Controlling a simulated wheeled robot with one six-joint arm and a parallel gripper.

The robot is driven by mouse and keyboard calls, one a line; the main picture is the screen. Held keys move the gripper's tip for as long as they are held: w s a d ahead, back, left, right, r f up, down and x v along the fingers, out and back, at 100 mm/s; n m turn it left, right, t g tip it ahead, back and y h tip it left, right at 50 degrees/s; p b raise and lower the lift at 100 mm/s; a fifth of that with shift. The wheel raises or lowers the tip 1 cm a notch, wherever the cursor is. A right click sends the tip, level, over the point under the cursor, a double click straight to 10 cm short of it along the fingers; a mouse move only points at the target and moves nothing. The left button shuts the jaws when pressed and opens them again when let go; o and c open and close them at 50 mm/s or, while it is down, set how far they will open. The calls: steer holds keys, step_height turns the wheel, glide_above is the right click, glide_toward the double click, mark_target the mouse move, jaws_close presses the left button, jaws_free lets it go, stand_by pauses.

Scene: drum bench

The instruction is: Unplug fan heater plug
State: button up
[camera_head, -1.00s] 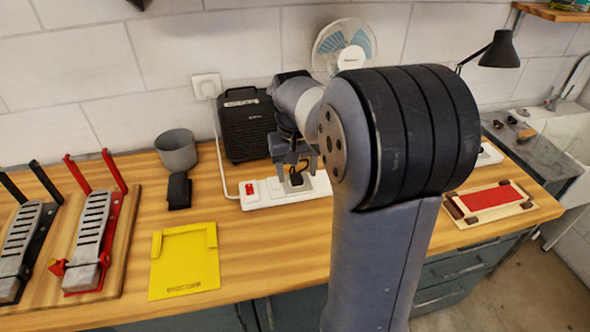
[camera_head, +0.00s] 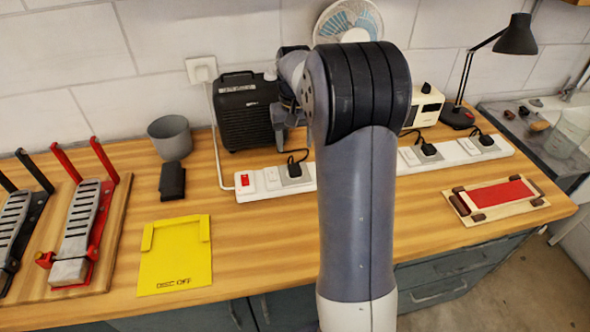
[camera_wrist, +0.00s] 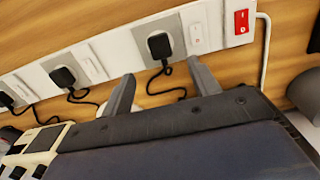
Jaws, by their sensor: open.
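A black plug (camera_head: 294,170) sits in the left socket of the white power strip (camera_head: 247,193). In the wrist view the same plug (camera_wrist: 158,45) stands beyond my fingertips, its black cord curling back between my fingers. My gripper (camera_wrist: 160,69) is open and empty, apart from the plug. In the head view my gripper (camera_head: 290,125) is behind the strip, beside a black box-shaped appliance (camera_head: 245,112), probably the fan heater, and partly hidden by my arm. The cord runs toward that side, but its far end is hidden.
Other plugs (camera_head: 428,150) sit farther right along the strip, whose middle my arm hides. A red switch (camera_head: 244,181) marks its left end. A cream device (camera_head: 425,103), desk lamp (camera_head: 517,35) and grey pot (camera_head: 169,137) stand nearby. A yellow tray (camera_head: 175,265) lies in front.

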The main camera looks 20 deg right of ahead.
mark_target(295, 167)
step_height(295, 167, down, 9)
steer(key=b, duration=0.6)
steer(key=shift+r+p, duration=0.1)
steer(key=shift+p, duration=0.25)
stand_by(1.1)
steer(key=shift+c, duration=0.5)
jaws_close()
steer(key=shift+r, duration=0.1)
steer(key=shift+r+p, duration=2.5)
steer(key=shift+r, duration=0.4)
